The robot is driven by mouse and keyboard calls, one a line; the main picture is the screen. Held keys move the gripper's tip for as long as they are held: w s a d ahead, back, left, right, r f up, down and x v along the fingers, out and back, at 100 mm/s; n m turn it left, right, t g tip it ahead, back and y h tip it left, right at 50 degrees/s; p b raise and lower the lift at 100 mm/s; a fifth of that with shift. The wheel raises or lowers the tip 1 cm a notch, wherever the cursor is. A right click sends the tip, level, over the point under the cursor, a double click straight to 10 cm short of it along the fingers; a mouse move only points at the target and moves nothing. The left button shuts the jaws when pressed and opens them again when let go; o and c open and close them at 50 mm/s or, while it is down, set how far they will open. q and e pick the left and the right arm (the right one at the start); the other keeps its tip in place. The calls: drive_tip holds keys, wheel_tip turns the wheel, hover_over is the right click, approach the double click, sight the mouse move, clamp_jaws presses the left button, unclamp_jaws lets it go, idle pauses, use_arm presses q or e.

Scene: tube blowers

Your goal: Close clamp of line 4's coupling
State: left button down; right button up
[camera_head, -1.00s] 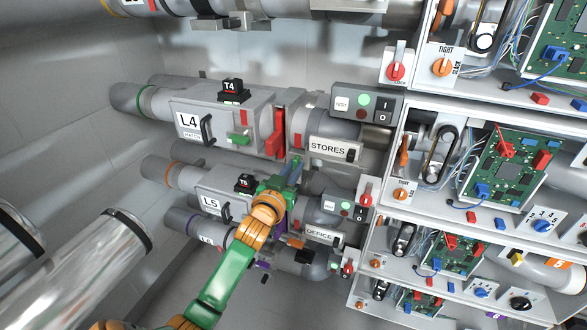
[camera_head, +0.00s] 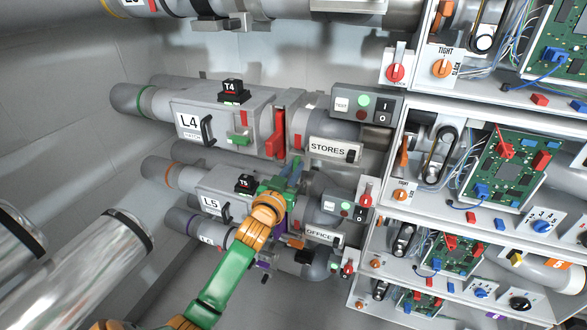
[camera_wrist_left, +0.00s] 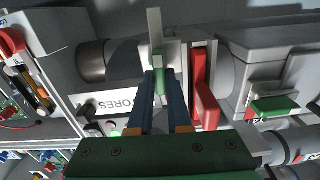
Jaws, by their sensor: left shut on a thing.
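Line 4 is the grey housing labelled L4 (camera_head: 225,107) with a STORES pipe (camera_head: 333,130) at its right. The coupling (camera_head: 297,122) lies between them, beside a red lever (camera_head: 277,135), which also shows in the left wrist view (camera_wrist_left: 204,92). My left gripper (camera_head: 293,164) reaches up from below to the coupling. In the left wrist view its blue fingers (camera_wrist_left: 160,92) are shut on the green part of a slim clamp lever (camera_wrist_left: 159,82); a pale strip rises beyond the fingertips. The fingers hide part of the lever. My right gripper is not in view.
The L5 housing (camera_head: 218,185) and its OFFICE pipe (camera_head: 323,235) lie just below, close around my left arm. A switch box (camera_head: 365,103) sits above the STORES pipe. Shelves with circuit boards (camera_head: 503,165) fill the right. Shiny pipes (camera_head: 85,262) stand at lower left.

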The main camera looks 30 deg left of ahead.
use_arm(q)
drive_tip(key=m+p, duration=0.1)
drive_tip(key=m, duration=0.2)
drive_tip(key=shift+d+m+p, duration=0.1)
drive_tip(key=shift+m+p, duration=0.25)
drive_tip(key=shift+m, duration=0.05)
drive_tip(key=shift+d+f+m+p, duration=0.15)
drive_tip(key=shift+m+p, duration=0.35)
drive_tip(key=shift+m, duration=2.85)
drive_tip(key=shift+f+m+p, duration=0.1)
drive_tip(key=shift+m+p, duration=0.4)
drive_tip(key=shift+m, duration=3.15)
drive_tip(key=c, duration=0.9)
unclamp_jaws()
drive_tip(key=shift+w, duration=0.1)
drive_tip(key=shift+o, duration=0.2)
